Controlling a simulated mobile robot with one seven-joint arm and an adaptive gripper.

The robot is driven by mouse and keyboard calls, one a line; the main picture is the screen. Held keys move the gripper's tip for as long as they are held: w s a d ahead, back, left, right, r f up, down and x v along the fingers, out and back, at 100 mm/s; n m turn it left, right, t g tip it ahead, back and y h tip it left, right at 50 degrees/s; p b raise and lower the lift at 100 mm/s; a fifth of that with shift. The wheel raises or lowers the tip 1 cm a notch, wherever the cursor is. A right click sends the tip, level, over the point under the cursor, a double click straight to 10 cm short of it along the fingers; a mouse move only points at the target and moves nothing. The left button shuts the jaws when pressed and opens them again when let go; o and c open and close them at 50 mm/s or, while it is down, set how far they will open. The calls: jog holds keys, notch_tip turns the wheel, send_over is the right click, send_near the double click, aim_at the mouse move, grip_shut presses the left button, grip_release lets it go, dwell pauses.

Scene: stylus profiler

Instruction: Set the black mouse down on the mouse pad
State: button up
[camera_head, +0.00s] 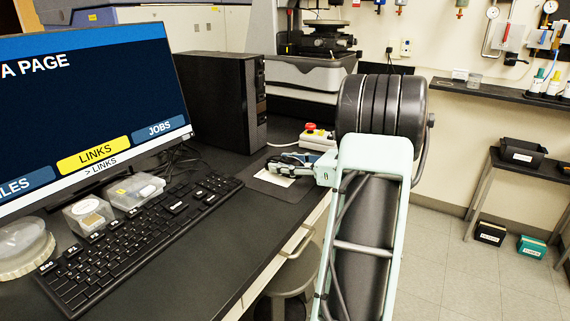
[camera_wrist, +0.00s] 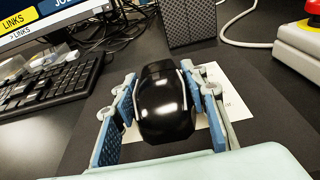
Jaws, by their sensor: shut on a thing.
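The glossy black mouse (camera_wrist: 165,108) is between the two blue-padded fingers of my gripper (camera_wrist: 160,88) in the wrist view. My gripper is shut on its sides. In the head view my gripper (camera_head: 290,161) is over the dark mouse pad (camera_head: 262,186), near the desk's front edge; the mouse is hard to make out there. The pad (camera_wrist: 268,128) also shows under and around the mouse in the wrist view, with a white printed sheet (camera_wrist: 236,97) on it. The mouse hides part of the sheet. I cannot tell whether the mouse touches the pad.
A black keyboard (camera_head: 140,230) and a monitor (camera_head: 85,110) are to the left. A computer tower (camera_head: 225,98) stands behind. A box with a red button (camera_head: 315,136) is just beyond my gripper. Small clear boxes (camera_head: 90,215) sit by the keyboard.

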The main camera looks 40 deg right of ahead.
jog(key=shift+s+a+f, duration=0.1)
jog(key=shift+s+f, duration=0.05)
jog(key=shift+f, duration=0.5)
jog(key=o, duration=1.2)
jog(key=shift+f, duration=0.2)
jog(key=shift+r, duration=0.45)
jog(key=shift+s+d+r, duration=0.15)
jog(key=shift+s+d, duration=0.05)
jog(key=shift+d, duration=0.05)
jog(key=v, duration=0.3)
jog(key=p+v, duration=0.1)
jog(key=v, duration=0.7)
jog(key=shift+s+r+p, duration=0.1)
jog(key=shift+r+p, duration=0.3)
jog(key=shift+r, duration=0.05)
